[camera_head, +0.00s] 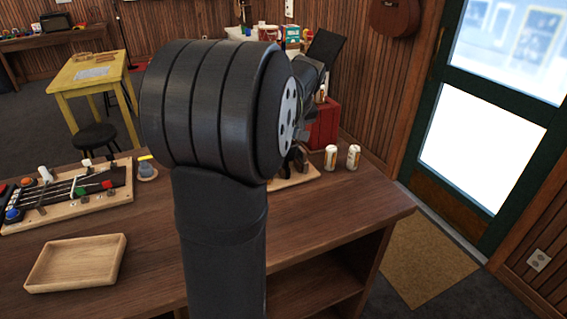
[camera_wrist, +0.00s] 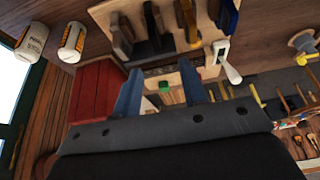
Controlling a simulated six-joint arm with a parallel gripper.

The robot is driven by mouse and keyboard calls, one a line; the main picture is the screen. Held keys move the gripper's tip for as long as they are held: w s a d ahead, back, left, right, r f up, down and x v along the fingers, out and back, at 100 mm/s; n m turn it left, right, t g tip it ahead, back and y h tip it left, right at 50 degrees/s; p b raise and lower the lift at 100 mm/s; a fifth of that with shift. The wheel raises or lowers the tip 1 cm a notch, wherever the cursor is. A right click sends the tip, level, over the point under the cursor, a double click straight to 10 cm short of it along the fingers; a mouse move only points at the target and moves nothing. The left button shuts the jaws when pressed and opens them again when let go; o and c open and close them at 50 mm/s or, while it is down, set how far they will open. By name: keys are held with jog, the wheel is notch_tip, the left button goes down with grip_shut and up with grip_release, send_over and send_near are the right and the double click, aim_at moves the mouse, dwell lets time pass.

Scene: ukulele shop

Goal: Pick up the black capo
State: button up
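In the wrist view several dark clamp-like things stand on a light wooden board (camera_wrist: 205,62) at the top. A black clamp-like thing (camera_wrist: 153,28) is near the middle, with another dark one (camera_wrist: 122,36) to its left. I cannot tell for sure which is the black capo. My gripper (camera_wrist: 159,82) is open, its two fingers apart with nothing seen between them, and short of these things in the picture.
Two cans (camera_head: 330,158) (camera_head: 353,157) stand right of the board. An empty wooden tray (camera_head: 78,263) lies at the front left of the counter. A tool-laden wooden board (camera_head: 62,200) is behind it. A white-handled item (camera_wrist: 228,62) shows in the wrist view.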

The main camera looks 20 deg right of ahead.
jog(key=x, duration=0.6)
jog(key=shift+w, duration=0.1)
jog(key=shift+d+x, duration=0.2)
jog(key=shift+x, duration=1.1)
jog(key=shift+d+x, duration=0.2)
jog(key=shift+x, duration=1.15)
grip_shut()
